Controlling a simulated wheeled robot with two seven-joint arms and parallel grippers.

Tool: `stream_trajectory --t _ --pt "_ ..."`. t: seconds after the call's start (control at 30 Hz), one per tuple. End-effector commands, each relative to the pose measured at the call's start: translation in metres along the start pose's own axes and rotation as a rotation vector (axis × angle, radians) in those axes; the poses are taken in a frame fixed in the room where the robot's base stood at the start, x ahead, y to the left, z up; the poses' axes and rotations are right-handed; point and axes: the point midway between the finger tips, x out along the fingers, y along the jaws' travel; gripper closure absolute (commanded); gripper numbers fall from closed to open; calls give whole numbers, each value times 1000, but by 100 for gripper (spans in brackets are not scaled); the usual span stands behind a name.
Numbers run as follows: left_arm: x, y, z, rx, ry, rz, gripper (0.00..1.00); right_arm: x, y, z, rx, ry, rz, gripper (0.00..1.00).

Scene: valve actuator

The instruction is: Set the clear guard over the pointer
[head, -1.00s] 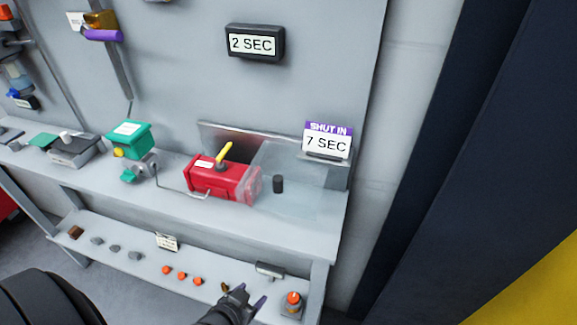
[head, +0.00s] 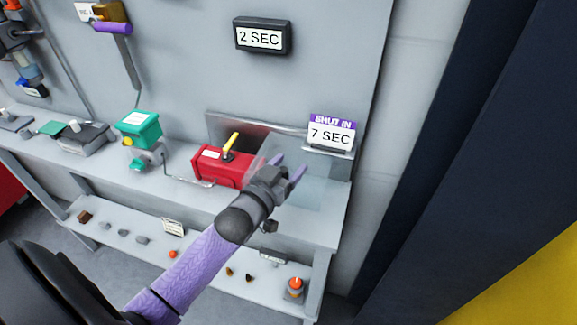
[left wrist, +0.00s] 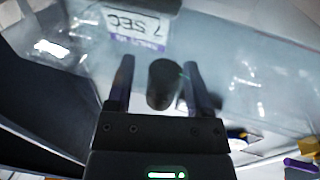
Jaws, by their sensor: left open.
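The clear guard (head: 322,181) is a see-through box on the bench at the right end of the red actuator (head: 216,168). The yellow pointer (head: 231,141) stands on top of the actuator, left of most of the guard. My left gripper (head: 289,166) is open over the guard and hides part of it in the head view. In the left wrist view the guard's dark round knob (left wrist: 163,84) shows between the two open fingers (left wrist: 160,72); I cannot tell whether they touch it. My right gripper is not in view.
A "SHUT IN 7 SEC" sign (head: 331,133) stands just behind the guard, and a "2 SEC" sign (head: 262,37) hangs on the panel. A green-topped device (head: 139,128) is left of the actuator. The lower shelf holds small parts and an orange-topped item (head: 295,287).

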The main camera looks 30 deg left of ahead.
Motion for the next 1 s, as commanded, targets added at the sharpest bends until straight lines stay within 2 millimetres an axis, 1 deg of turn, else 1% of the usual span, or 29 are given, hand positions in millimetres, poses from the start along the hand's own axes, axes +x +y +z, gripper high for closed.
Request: stream_trajectory --t 0.1,0.3,0.47,0.5,0.57,0.6,0.63,1.0 --pt "4 0 0 0 0 0 34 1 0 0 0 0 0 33" --pt "4 0 0 0 -1 0 34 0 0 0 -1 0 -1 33" --pt "4 0 0 0 -1 0 67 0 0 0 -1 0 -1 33" --pt "4 0 0 0 -1 0 76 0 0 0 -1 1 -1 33" --pt "4 0 0 0 -1 0 89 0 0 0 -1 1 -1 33" --pt "4 0 0 0 -1 0 97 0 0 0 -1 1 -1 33" --pt "4 0 0 0 -1 0 100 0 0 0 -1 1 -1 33" --pt "4 0 0 -1 -1 0 100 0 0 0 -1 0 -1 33"
